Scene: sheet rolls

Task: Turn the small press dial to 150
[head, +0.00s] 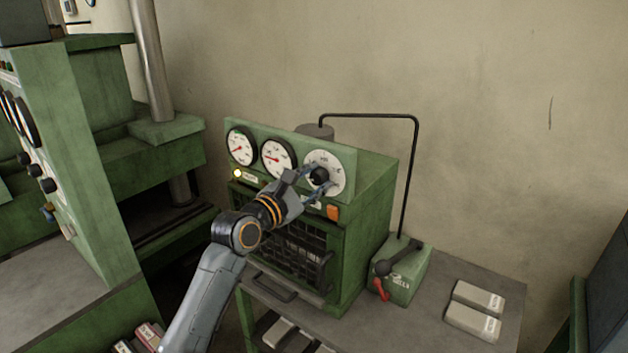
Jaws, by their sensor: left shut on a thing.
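The small press (368,205) is a green box on a grey table, with two red-needled gauges and a dial on its sloped front. The dial (337,163) is a white disc with a black knob (319,176), at the right end of the panel. My left gripper (318,183) is shut on the black knob, its fingers on either side of it. The dial's numbers are too small to read, and the gripper covers its lower left part. My right gripper is not in view.
A large green machine (75,150) fills the left.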

